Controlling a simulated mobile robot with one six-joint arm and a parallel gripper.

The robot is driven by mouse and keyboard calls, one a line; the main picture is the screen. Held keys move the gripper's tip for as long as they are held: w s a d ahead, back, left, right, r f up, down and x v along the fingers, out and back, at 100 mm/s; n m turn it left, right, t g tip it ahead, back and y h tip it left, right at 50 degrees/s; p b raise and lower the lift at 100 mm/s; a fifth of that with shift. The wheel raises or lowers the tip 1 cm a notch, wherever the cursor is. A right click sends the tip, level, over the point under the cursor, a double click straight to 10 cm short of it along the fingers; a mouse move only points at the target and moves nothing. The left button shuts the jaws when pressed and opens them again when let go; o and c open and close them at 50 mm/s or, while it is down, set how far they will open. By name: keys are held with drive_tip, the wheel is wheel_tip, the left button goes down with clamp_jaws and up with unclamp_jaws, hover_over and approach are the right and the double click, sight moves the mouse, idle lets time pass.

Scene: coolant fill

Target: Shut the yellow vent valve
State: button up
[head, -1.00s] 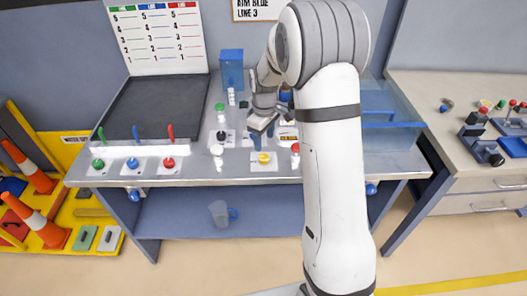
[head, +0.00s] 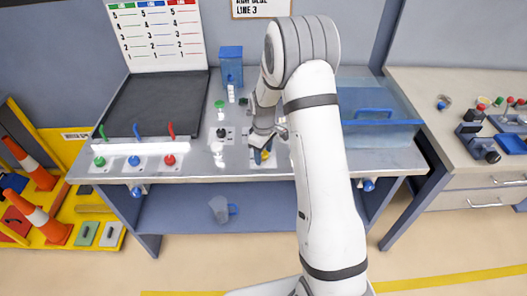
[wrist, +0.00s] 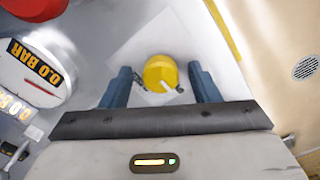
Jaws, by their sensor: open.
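The yellow vent valve (wrist: 160,72) is a round knob with a white pointer mark, on a pale square plate (wrist: 190,33) in the wrist view. My gripper (wrist: 160,82) is open, with one blue finger on each side of the knob. A gap shows between the knob and each finger. In the head view, my gripper (head: 261,156) is over the yellow knob's plate (head: 264,164) near the bench's front edge and hides most of the knob.
Gauges reading 0.0 BAR (wrist: 35,62) stand close to the left in the wrist view. In the head view, green, blue and red knobs (head: 135,162) sit at the bench's left. A clear bin (head: 378,132) stands right of my arm. A blue jug (head: 222,209) is on the lower shelf.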

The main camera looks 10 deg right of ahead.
drive_tip(key=c, duration=1)
drive_tip(key=shift+m+b, duration=0.3)
drive_tip(key=shift+b, duration=0.1)
drive_tip(key=m+b, duration=0.2)
drive_tip(key=m, duration=0.1)
drive_tip(key=shift+f, duration=0.1)
drive_tip(key=m+b, duration=0.3)
drive_tip(key=m, duration=0.2)
drive_tip(key=m+b, duration=0.2)
drive_tip(key=m, duration=0.2)
drive_tip(key=shift+m, duration=0.4)
drive_tip(key=shift+a+r+m+b, duration=0.15)
drive_tip(key=shift+m+b, duration=0.45)
drive_tip(key=shift+m, duration=1.3)
